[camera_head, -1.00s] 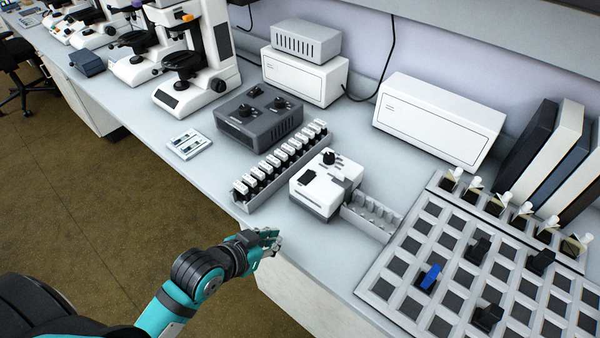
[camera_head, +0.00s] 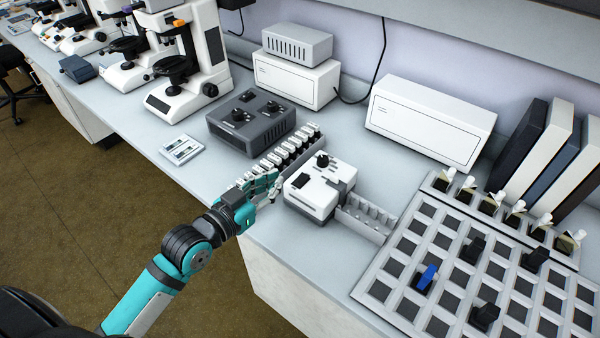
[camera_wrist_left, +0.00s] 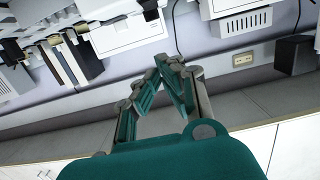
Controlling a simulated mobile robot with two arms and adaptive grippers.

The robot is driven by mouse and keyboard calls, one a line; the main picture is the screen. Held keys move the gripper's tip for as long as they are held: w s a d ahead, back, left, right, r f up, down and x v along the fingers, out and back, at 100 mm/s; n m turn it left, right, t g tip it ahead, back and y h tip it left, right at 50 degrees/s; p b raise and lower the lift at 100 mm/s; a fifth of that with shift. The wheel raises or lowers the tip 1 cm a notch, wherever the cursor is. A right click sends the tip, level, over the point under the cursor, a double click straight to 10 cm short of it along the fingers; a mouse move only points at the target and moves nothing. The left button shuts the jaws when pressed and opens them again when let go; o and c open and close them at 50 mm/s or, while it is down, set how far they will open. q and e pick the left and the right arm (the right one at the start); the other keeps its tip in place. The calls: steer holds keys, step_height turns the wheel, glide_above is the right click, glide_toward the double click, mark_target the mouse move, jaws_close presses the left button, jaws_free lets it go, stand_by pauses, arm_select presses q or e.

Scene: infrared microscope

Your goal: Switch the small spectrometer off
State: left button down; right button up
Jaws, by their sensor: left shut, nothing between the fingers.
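The small spectrometer, as I take it, is the white and grey box (camera_head: 318,192) with a black knob and a dark panel on top, near the bench's front edge in the head view. A grey slotted holder (camera_head: 362,218) adjoins its right side. My left gripper (camera_head: 273,188) is just left of the box, over the near end of the vial rack, with a small gap to the box. In the left wrist view the gripper (camera_wrist_left: 163,62) has its fingertips together and nothing between them. My right gripper is not in view.
A rack of white-capped vials (camera_head: 298,146) stands left of the box. Behind it is a dark grey control unit (camera_head: 250,120). A large grid tray (camera_head: 400,270) fills the right. White cases (camera_head: 430,120) stand along the wall. Microscopes (camera_head: 185,70) stand at the left.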

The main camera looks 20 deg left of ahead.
arm_select(q)
glide_above(300, 183)
steer(key=shift+s+a+f+p, duration=0.15)
steer(key=shift+s+f+p, duration=0.2)
steer(key=shift+f+p, duration=0.1)
steer(key=f, duration=0.2)
steer(key=shift+w+f, duration=0.3)
steer(key=shift+w, duration=0.05)
steer(key=shift+f, duration=0.85)
